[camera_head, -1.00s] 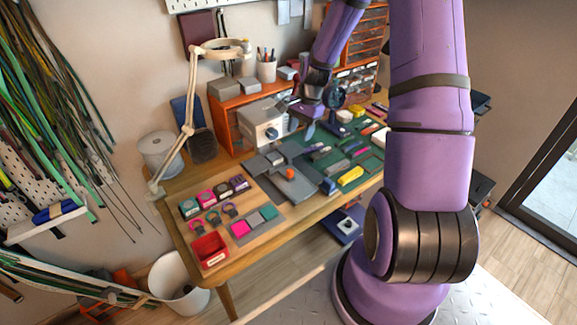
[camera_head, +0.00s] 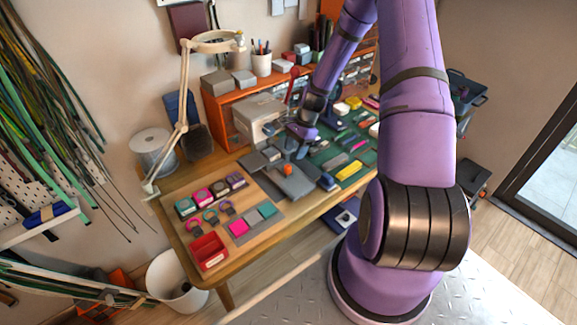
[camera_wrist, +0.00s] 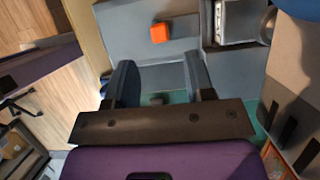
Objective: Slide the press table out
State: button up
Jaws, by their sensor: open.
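My gripper (camera_head: 292,146) is just behind and above the plate. In the wrist view my gripper (camera_wrist: 160,78) is open, its two dark fingers apart over a grey part, with nothing seen held. I cannot tell whether the fingers touch it. The palm hides what is nearest.
A green mat (camera_head: 340,155) with several small tools lies to the right. Buckled bands, colour swatches and a red tray (camera_head: 208,252) lie front left. A lamp (camera_head: 184,110) stands at the left.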

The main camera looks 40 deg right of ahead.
aim_at(289, 165)
jog(key=shift+x, duration=3.5)
